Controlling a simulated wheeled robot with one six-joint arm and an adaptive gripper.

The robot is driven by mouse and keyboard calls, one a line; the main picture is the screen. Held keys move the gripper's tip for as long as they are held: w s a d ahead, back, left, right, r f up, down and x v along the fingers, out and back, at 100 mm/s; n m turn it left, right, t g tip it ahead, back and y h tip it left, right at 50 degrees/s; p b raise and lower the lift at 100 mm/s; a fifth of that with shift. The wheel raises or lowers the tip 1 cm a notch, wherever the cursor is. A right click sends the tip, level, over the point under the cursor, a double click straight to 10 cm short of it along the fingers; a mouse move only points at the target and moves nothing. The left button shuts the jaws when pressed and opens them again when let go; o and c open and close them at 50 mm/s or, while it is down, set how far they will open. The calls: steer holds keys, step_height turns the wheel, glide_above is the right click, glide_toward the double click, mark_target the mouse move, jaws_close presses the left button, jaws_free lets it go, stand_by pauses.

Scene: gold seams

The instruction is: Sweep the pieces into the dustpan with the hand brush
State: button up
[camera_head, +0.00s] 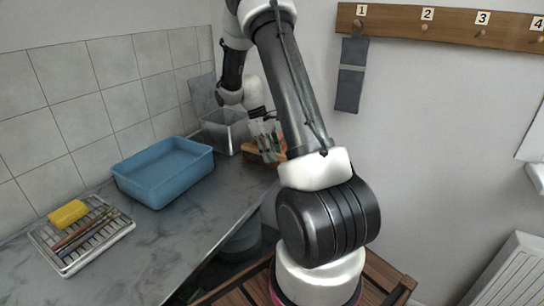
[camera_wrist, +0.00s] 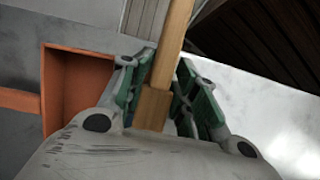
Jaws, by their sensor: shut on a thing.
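My gripper (camera_wrist: 164,68) is shut on a light wooden handle in the wrist view, which looks like that of the hand brush (camera_wrist: 176,30). The handle runs up out of the top of the picture, so no bristles show. An orange open-sided thing, likely the dustpan (camera_wrist: 75,90), lies to the left of my gripper, with an orange bar reaching to the left edge. In the head view my gripper (camera_head: 267,137) is at the far right end of the counter, partly behind my arm, with orange (camera_head: 252,151) beside it. I cannot make out any pieces.
The grey counter (camera_head: 140,238) holds a blue tub (camera_head: 165,182), a rack (camera_head: 75,245) with a yellow sponge (camera_head: 68,213), and a clear bin (camera_head: 225,130). A numbered peg rail (camera_head: 450,27) holds a grey cloth (camera_head: 350,75). Dark slats (camera_wrist: 262,35) show upper right in the wrist view.

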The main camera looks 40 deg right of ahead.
steer(key=shift+r, duration=2.2)
